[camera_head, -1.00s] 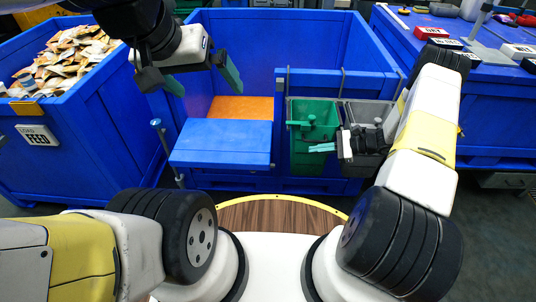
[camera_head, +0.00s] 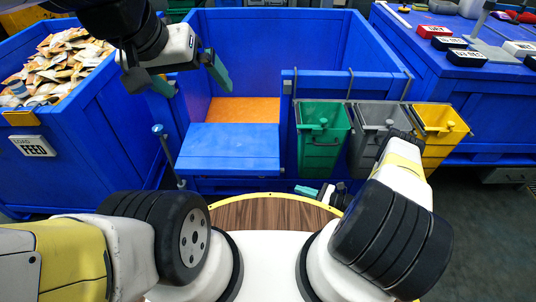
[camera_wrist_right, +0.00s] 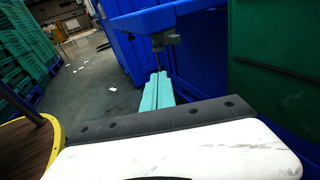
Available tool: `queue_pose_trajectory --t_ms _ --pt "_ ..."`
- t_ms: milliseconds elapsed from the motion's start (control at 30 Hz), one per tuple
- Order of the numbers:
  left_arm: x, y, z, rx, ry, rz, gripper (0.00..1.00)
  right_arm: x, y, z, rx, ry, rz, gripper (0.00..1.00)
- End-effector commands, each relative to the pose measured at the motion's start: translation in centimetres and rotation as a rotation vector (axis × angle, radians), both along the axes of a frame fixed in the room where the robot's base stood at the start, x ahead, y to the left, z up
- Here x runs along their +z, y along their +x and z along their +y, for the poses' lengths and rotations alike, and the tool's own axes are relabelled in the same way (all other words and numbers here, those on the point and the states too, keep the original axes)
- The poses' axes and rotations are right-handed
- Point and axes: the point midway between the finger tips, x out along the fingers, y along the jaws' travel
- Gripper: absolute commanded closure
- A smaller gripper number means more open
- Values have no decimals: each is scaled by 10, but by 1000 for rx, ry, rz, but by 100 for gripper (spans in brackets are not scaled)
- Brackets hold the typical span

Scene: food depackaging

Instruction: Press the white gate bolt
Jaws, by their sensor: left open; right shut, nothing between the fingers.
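A grey fitting with a thin rod (camera_wrist_right: 163,40) hangs below a blue edge in the right wrist view. My right gripper (camera_head: 306,190) is low in front of the gate, right of it, its teal fingers shut and empty. In the wrist view its fingers (camera_wrist_right: 158,90) point toward that fitting, apparently apart from it. My left gripper (camera_head: 190,78) is open and empty above the gate's left part.
Green (camera_head: 322,135), grey (camera_head: 372,125) and yellow (camera_head: 439,135) bins hang right of the gate. A blue feed crate of packets (camera_head: 95,125) stands left. A blue table (camera_head: 440,75) stands right. Round wooden surface (camera_head: 270,213) lies below the right gripper.

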Motion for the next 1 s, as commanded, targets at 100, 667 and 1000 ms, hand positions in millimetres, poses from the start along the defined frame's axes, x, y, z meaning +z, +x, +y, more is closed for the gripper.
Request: queue_pose_trajectory --t_ms 100,667,1000 --pt "0 0 0 0 0 0 0 -2 -1 0 -5 3 2 100" --pt "0 0 0 0 0 0 0 -6 16 36 2 4 1 100" --pt "0 0 0 0 0 0 0 -14 48 98 1 2 0 100"
